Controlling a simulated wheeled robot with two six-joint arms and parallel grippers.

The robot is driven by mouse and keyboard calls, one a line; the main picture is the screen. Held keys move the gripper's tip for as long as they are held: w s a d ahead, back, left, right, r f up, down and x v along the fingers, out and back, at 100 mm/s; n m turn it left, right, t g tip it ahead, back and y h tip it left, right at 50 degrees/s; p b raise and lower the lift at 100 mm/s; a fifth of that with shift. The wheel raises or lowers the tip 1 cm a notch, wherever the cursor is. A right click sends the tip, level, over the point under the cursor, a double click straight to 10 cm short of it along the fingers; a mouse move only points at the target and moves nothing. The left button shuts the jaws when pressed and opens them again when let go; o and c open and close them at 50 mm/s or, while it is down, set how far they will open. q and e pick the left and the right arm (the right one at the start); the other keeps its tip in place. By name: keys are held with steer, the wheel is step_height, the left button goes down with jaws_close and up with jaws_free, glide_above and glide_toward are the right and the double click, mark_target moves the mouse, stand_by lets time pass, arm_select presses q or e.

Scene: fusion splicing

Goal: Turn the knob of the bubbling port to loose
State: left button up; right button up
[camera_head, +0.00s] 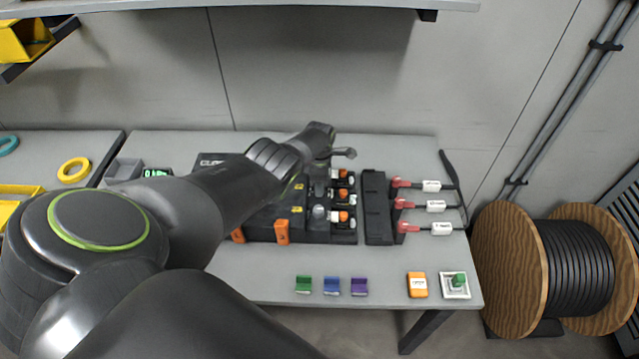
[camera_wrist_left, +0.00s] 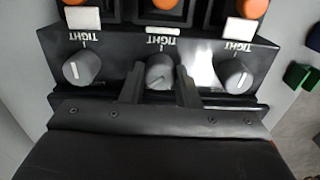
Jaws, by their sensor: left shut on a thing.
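The black splicing unit (camera_head: 285,228) lies on the table, partly behind my left arm. In the left wrist view its edge carries three grey knobs, each beside an upside-down TIGHT label. My left gripper (camera_wrist_left: 160,88) has a finger on each side of the middle knob (camera_wrist_left: 160,72) and is shut on it. The left knob (camera_wrist_left: 82,68) and right knob (camera_wrist_left: 236,77) stand free beside the fingers. No label names the bubbling port, so I cannot tell which knob is its own. In the head view my left arm hides much of the unit. My right gripper is not in view.
Orange-topped ports (camera_wrist_left: 245,8) stand beyond the knobs. A black block (camera_head: 377,210) and red-ended connectors (camera_head: 405,204) lie to the right. Green, blue and purple pieces (camera_head: 331,286) sit at the front. A cable reel (camera_head: 512,270) stands right of the table.

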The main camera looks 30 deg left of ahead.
arm_select(q)
steer(key=n, duration=0.4)
steer(key=shift+w+r+n, duration=0.1)
steer(key=shift+n, duration=2.5)
steer(key=o, duration=1)
